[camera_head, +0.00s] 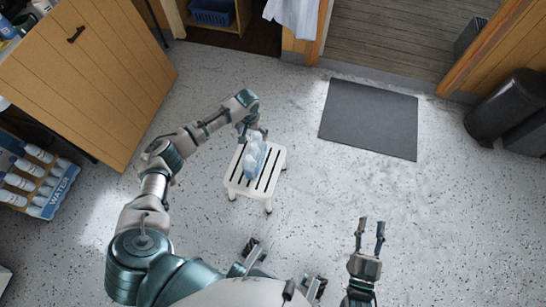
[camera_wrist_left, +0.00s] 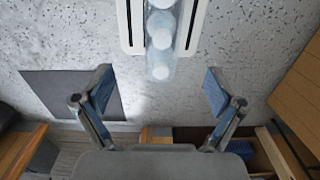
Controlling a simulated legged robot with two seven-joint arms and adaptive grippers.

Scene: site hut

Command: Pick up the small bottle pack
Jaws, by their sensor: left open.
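The small bottle pack (camera_head: 254,158), clear bottles in pale blue wrap, sits on a white slatted step stool (camera_head: 236,183). In the left wrist view the pack (camera_wrist_left: 161,40) shows as a row of bottles with white caps. My left gripper (camera_head: 254,136) is at the far end of the pack, above the stool. In the left wrist view its open fingers (camera_wrist_left: 159,88) stand apart with nothing between them, and the pack's near end lines up with the gap. I cannot tell how far apart they are in depth. My right gripper (camera_head: 372,221) is open and empty over the floor.
A dark mat (camera_head: 369,119) lies right of the stool. A wooden cabinet (camera_head: 85,75) and a rack of bottles marked WATER (camera_head: 36,182) stand at the left. A black bin (camera_head: 508,105) is at the far right. The speckled floor around the stool is clear.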

